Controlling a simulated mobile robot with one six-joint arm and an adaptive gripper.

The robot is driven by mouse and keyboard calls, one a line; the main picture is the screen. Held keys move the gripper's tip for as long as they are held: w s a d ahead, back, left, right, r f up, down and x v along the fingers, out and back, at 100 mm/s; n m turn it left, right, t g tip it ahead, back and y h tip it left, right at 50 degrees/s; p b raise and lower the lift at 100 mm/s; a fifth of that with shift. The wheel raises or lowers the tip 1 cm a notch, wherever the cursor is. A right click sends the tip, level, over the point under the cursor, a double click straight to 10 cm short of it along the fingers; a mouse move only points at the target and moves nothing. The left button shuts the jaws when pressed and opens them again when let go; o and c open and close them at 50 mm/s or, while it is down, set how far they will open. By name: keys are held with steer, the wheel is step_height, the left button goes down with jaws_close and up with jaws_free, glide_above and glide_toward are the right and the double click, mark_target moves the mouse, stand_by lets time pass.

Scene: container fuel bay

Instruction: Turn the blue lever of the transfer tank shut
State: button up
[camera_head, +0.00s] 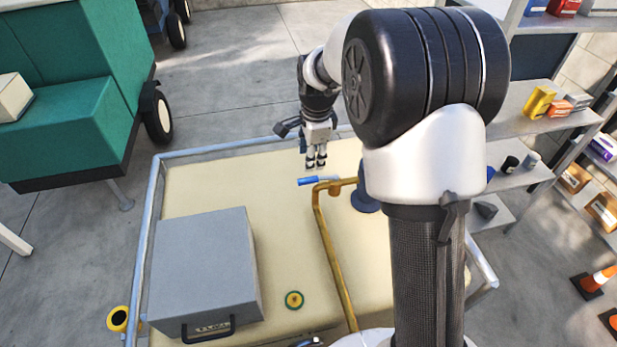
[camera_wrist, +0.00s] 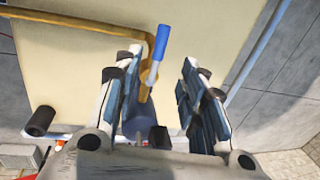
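The blue lever (camera_head: 312,181) sits at the end of a brass pipe (camera_head: 328,245) above the cream cart top. In the head view its handle lies nearly level and points left from the pipe's bend. In the wrist view the lever (camera_wrist: 161,42) shows in the gap between my fingers, its blue grip beyond the fingertips. My gripper (camera_head: 316,163) is open and empty, fingers pointing down just behind and above the lever, seemingly apart from it. A dark blue round body (camera_head: 364,200) beside the pipe is partly hidden by my arm; I cannot tell if it is the transfer tank.
A grey case (camera_head: 200,265) with a dark handle covers the cart's left side. A metal rail (camera_head: 148,225) edges the cart. Shelves (camera_head: 520,110) stand at right, a teal machine (camera_head: 75,95) at left.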

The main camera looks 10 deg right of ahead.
mark_target(309, 178)
steer(key=f+b, duration=0.1)
steer(key=f, duration=0.2)
steer(key=w+f+b, duration=0.1)
steer(key=f, duration=0.3)
steer(key=w+f, duration=0.1)
steer(key=f, duration=0.2)
steer(key=shift+w+f+b, duration=0.1)
steer(key=shift+f+b, duration=0.3)
steer(key=shift+c, duration=0.4)
jaws_close()
